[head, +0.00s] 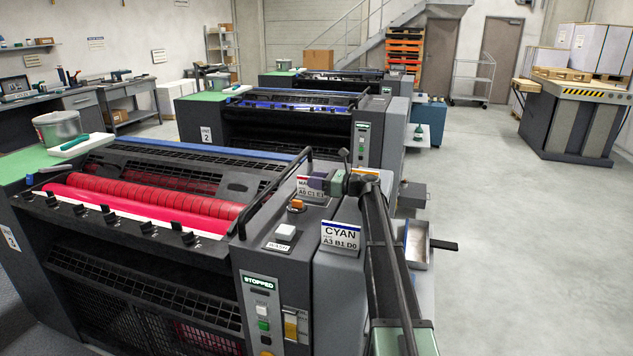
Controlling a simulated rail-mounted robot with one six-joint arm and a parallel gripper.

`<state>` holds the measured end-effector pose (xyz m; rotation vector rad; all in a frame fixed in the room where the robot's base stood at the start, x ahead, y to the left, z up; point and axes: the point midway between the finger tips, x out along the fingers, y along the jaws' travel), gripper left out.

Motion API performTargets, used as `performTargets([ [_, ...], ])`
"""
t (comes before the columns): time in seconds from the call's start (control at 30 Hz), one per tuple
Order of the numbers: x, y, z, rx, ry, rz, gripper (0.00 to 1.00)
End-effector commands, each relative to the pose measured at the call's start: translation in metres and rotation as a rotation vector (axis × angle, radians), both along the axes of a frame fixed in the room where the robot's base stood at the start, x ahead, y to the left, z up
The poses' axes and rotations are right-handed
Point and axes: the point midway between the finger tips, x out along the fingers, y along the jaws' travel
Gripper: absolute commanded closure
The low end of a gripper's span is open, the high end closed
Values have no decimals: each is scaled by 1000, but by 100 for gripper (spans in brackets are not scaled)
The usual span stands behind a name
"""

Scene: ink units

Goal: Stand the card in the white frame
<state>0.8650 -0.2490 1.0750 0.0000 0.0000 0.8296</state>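A white card with a blue top edge, printed CYAN A3 B1 D0 (341,238), stands at the right end of the nearest press. Behind it is a second card with a magenta band (310,191), partly covered by my arm. My arm rises from the bottom right, and its end (337,184) is over the press end beside the magenta card. My fingertips cannot be made out, so I cannot tell whether they are open or hold a card. I cannot pick out a white frame with certainty.
The nearest press (180,230) has red rollers and a black handrail (275,185). A white wash button (285,233) and an orange knob (297,205) sit on its end. A metal tray (417,245) is right of my arm. The floor (530,250) at right is clear.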

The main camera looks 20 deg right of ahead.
Motion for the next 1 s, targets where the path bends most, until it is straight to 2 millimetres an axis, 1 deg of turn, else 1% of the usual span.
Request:
performTargets([
  [0.17,0,0,1,0,0,0,65],
  [0.27,-2,-2,5,0,0,-1,65],
  [0.37,-14,-15,3,0,0,-4,65],
  [0.6,-57,-62,3,0,0,-3,65],
  [0.7,-71,-77,3,0,0,-1,65],
  [0.8,-79,-86,3,0,0,-2,65],
  [1.0,-81,-89,3,0,0,1,65],
])
